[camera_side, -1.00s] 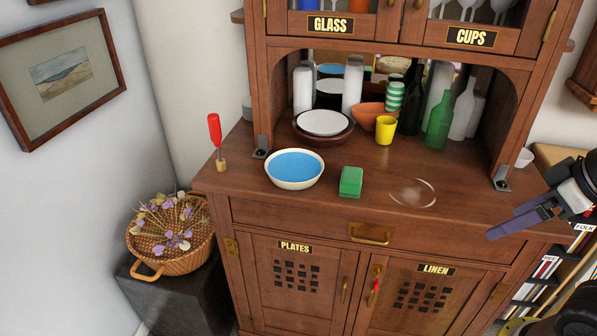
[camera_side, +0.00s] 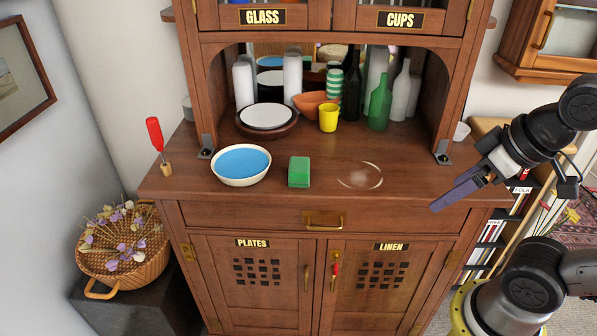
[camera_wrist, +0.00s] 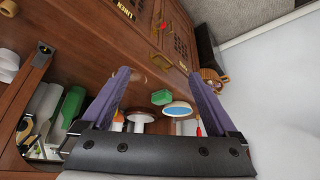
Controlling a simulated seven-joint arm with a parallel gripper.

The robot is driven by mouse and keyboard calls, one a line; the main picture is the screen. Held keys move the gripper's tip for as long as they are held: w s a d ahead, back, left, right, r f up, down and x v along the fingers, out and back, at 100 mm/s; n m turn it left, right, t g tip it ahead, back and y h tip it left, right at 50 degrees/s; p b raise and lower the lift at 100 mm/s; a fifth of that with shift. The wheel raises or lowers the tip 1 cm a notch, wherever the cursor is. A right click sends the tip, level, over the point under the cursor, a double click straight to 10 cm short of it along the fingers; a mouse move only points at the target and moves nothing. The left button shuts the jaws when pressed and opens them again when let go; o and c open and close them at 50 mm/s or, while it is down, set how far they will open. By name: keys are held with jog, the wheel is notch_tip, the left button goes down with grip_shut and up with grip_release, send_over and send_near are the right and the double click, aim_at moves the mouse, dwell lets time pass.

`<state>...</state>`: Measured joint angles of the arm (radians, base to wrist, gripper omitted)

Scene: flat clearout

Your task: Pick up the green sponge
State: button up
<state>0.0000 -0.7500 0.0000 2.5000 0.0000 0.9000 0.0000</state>
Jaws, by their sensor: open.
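The green sponge (camera_side: 299,172) is a small green block on the wooden counter of the cabinet, right of a bowl of blue liquid. It also shows in the wrist view (camera_wrist: 162,97), between my two fingers and well beyond their tips. My gripper (camera_side: 455,192) has purple fingers and is at the counter's front right edge, well to the right of the sponge and apart from it. In the wrist view my gripper (camera_wrist: 162,80) is open, with nothing between its fingers.
The white bowl (camera_side: 241,182) stands close left of the sponge. A stain (camera_side: 360,176) marks the counter to its right. Behind are a yellow cup (camera_side: 329,118), stacked plates (camera_side: 267,118) and a green bottle (camera_side: 380,103). A red-handled tool (camera_side: 156,140) stands at the left. The counter's front strip is clear.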

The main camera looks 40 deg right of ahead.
jog(key=shift+o, duration=0.5)
